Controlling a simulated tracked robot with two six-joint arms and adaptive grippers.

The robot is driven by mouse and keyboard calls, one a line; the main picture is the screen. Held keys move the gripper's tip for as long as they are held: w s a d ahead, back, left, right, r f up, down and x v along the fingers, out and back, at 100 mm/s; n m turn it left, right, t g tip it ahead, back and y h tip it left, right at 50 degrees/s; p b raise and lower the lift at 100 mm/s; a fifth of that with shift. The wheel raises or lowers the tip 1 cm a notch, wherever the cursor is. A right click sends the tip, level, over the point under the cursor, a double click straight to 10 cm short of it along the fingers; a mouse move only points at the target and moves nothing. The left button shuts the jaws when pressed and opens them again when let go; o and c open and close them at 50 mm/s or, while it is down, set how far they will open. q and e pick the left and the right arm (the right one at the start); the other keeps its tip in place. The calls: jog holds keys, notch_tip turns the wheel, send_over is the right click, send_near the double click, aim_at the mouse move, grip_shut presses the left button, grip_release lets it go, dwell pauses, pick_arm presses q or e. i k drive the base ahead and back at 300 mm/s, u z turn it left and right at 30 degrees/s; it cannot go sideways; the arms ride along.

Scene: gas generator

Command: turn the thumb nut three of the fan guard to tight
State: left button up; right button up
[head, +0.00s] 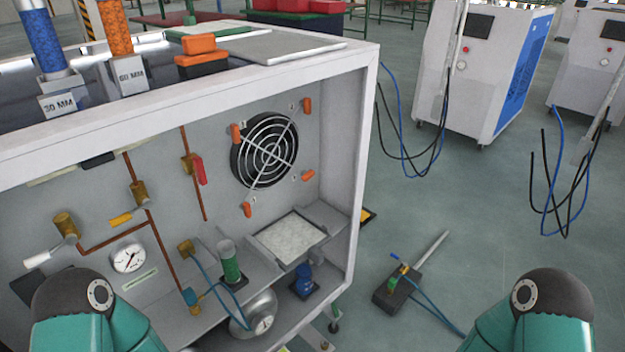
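The fan guard (266,150) is a round wire grille over a dark fan opening on the back panel of the open white cabinet. Orange thumb nuts sit around it: one at the upper left (236,133), one at the upper right (307,105), one at the lower right (308,175) and one at the lower left (247,209). The lower-right nut lies tilted near horizontal; the others look closer to upright. The marks beside the nuts are too small to read, so I cannot tell which is three. Neither gripper is in view; only parts of my arms show at the bottom corners.
Inside the cabinet are copper pipes with a red-handled valve (199,169), a gauge (127,258), a green-based cylinder (230,264), a blue part (304,279) and a pale tray (290,235). The cabinet's right wall (362,170) borders the opening. A dark pump block (396,291) lies on the floor.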

aim_at(306, 176)
jog(key=k, duration=0.6)
jog(key=z, duration=0.5)
jog(key=i, duration=1.75)
jog(key=u, duration=0.5)
